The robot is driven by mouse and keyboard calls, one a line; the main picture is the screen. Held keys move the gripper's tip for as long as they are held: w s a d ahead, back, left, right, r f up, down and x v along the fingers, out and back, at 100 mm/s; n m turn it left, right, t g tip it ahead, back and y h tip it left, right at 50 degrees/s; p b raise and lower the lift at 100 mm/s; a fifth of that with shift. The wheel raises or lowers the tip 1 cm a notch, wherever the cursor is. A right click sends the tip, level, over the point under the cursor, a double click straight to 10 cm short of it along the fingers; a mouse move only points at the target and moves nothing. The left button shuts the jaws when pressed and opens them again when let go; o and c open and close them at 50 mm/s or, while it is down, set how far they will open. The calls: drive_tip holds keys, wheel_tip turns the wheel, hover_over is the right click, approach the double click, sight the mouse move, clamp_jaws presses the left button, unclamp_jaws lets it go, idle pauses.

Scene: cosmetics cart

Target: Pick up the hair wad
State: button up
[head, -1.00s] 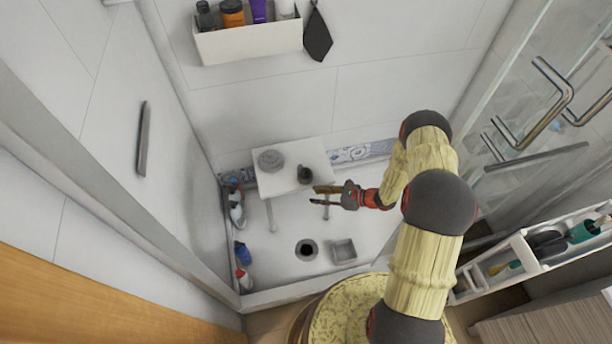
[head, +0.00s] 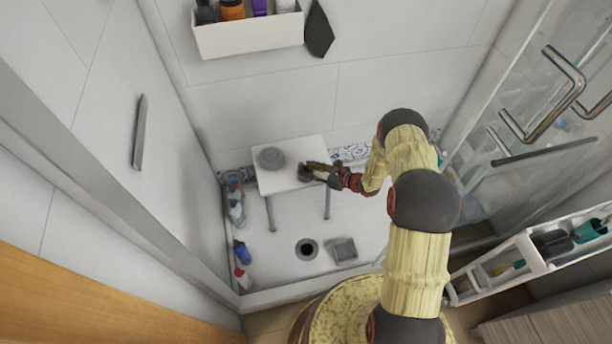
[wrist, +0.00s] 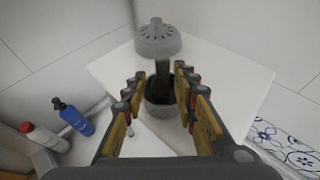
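A small dark grey object, apparently the hair wad (wrist: 160,90), sits on the white stool top (wrist: 215,85) with a dark strip standing up from it. In the head view the same dark object (head: 303,174) is near the stool's right side, partly covered by my fingers. My gripper (wrist: 160,74) is open, with one yellow-padded finger on each side of the object in the wrist view. I cannot tell whether the fingers touch it. My gripper also shows in the head view (head: 308,170), over the stool top.
A grey slotted round cover (head: 271,158) sits on the stool beyond the wad. Below on the shower floor are an open drain hole (head: 307,249) and a square grey piece (head: 342,249). Bottles (head: 242,254) stand along the left wall. A glass door (head: 540,130) is at right.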

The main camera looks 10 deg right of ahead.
drive_tip(key=shift+w+a+f, duration=0.15)
drive_tip(key=shift+a+f, duration=0.05)
drive_tip(key=shift+r, duration=0.1)
drive_tip(key=shift+c, duration=1.2)
drive_tip(key=c, duration=0.3)
drive_tip(key=shift+c, duration=0.2)
